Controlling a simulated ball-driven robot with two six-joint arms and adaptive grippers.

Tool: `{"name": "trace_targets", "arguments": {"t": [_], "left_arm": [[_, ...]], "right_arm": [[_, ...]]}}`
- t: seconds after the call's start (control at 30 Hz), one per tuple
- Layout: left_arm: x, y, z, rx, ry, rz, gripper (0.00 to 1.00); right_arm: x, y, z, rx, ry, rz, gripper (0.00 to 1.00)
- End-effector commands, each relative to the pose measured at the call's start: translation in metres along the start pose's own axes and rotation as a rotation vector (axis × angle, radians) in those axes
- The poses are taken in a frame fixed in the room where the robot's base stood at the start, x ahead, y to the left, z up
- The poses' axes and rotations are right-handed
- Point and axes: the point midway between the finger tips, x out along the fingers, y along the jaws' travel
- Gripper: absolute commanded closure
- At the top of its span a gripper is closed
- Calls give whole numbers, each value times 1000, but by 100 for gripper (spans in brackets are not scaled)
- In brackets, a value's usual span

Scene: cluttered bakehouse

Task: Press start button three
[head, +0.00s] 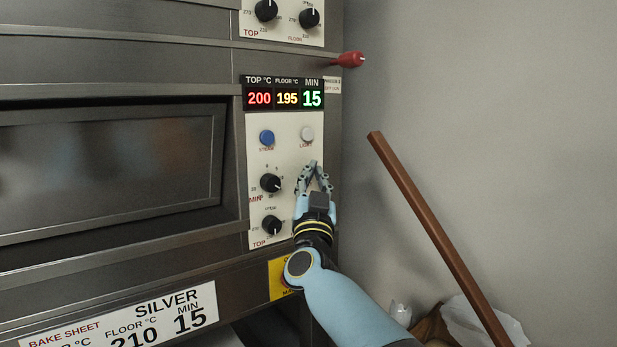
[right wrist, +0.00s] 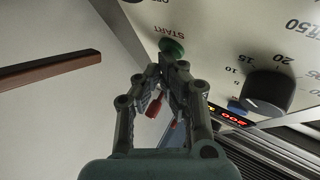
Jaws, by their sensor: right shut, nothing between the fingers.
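A green round button (right wrist: 172,47) marked START sits on the cream control panel in the right wrist view. In the head view my right gripper hides it. My right gripper (head: 314,167) is shut and empty, its fingertips pointing up at the panel below the white light button. In the right wrist view the fingertips (right wrist: 169,60) are right at the green button and overlap its edge. I cannot tell whether they touch it. The cream panel (head: 288,150) is on the oven front under a display reading 200, 195 and 15. My left gripper is not in view.
Beside the gripper are a MIN knob (head: 271,183) and a TOP knob (head: 272,225). Above are a blue steam button (head: 266,137) and a white light button (head: 307,133). A red-knobbed handle (head: 348,59) sticks out. A brown pole (head: 430,225) leans at the right wall.

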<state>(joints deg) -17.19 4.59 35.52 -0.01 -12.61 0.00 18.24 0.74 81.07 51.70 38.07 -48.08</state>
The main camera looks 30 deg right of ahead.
Motion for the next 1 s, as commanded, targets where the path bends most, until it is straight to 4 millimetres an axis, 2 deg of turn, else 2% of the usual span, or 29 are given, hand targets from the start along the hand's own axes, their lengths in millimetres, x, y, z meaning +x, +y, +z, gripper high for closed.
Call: {"name": "trace_targets", "arguments": {"t": [0.23, 0.5, 0.87, 1.0], "left_arm": [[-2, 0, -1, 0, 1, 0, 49], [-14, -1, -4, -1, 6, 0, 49], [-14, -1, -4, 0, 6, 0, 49], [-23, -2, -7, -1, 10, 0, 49]], "right_arm": [[-1, 1, -1, -1, -1, 0, 100], [-10, 7, -9, -1, 0, -1, 100], [-12, 9, -9, -1, 0, -1, 100], [-18, 14, -15, -2, -2, 0, 100]]}}
